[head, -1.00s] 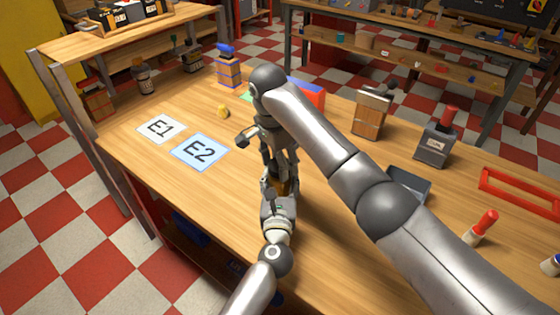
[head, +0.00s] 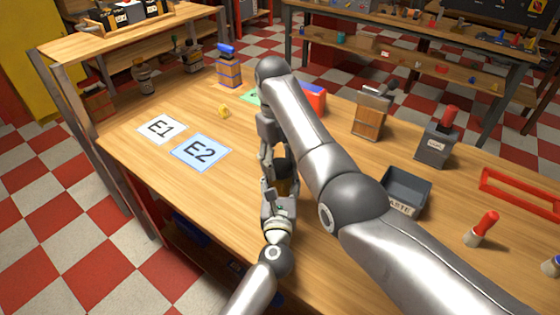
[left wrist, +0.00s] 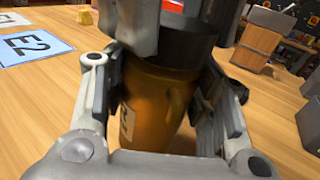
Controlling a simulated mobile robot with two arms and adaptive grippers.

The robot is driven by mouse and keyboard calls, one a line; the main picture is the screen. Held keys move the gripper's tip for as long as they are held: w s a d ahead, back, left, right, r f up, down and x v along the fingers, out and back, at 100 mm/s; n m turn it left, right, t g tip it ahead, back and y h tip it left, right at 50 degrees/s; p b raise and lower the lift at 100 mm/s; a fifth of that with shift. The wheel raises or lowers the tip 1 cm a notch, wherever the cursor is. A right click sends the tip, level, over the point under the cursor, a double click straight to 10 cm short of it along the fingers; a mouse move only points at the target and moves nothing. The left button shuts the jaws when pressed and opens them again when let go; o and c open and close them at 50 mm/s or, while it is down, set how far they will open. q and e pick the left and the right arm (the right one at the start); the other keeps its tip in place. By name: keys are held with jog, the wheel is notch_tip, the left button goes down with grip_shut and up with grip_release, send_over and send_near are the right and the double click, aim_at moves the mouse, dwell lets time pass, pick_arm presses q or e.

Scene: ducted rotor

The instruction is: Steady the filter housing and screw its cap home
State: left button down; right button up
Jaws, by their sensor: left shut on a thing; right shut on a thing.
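The filter housing (left wrist: 158,112) is an amber-brown cup with a pale label. It stands upright between the fingers of my left gripper (left wrist: 155,88), which is shut on it. The black cap (left wrist: 188,48) sits on top of the housing; its thread is hidden. My right gripper (left wrist: 145,22) comes down from above and is shut on the cap, with its fingers partly cut off by the top edge. In the head view my right gripper (head: 272,150) is directly above my left gripper (head: 279,197); the housing (head: 288,180) is mostly hidden behind them.
Left of the grippers lie a white E1 card (head: 160,128) and a blue E2 card (head: 201,150), with bare wood around. A small yellow piece (head: 224,112) lies behind. A dark waste tray (head: 405,187) and a red-handled tool (head: 482,230) are to the right.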

pick_arm(q)
jog(key=shift+f, duration=0.1)
pick_arm(e)
jog(key=shift+r, duration=0.1)
jog(key=o, duration=1)
